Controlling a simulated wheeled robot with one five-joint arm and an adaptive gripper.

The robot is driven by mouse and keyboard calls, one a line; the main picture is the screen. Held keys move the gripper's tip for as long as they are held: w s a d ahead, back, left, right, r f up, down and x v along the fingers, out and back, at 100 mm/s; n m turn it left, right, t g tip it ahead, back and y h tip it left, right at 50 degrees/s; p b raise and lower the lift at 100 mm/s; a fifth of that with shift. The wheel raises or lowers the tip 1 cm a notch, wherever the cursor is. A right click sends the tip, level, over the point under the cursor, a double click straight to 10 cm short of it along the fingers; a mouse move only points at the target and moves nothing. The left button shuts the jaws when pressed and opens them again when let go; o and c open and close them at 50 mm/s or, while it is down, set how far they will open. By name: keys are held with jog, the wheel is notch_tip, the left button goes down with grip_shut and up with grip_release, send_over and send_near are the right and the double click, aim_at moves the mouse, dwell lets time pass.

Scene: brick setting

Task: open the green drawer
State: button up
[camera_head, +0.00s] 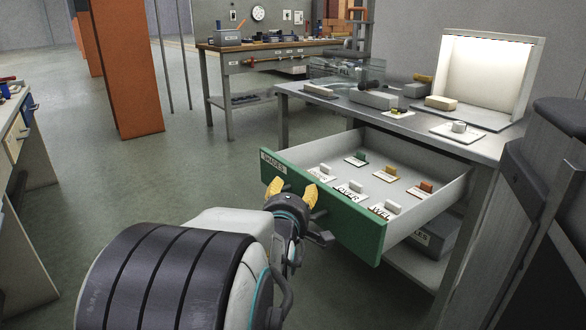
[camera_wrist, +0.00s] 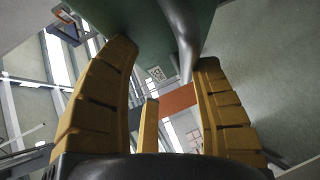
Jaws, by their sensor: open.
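The green drawer (camera_head: 352,226) is pulled well out of the grey workbench, with its inside in view. My gripper (camera_head: 292,191) is in front of the drawer's green face, left of its middle, with its yellow fingers spread. In the wrist view the open fingers (camera_wrist: 165,62) stand apart, with a grey curved bar (camera_wrist: 181,38), seemingly the drawer handle, reaching down between their tips. The green drawer face (camera_wrist: 130,22) fills the top of that view. I cannot tell whether a finger touches the bar. In the head view the handle is mostly hidden by my gripper.
Several small labelled blocks on cards lie inside the drawer. The workbench top (camera_head: 335,97) carries blocks and a lit white booth (camera_head: 490,75). A grey box (camera_head: 432,238) sits on the shelf below. An orange pillar (camera_head: 126,70) stands behind.

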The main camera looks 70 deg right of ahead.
notch_tip(320, 180, up, 8)
jog(key=shift+f, duration=0.1)
jog(key=shift+o, duration=0.3)
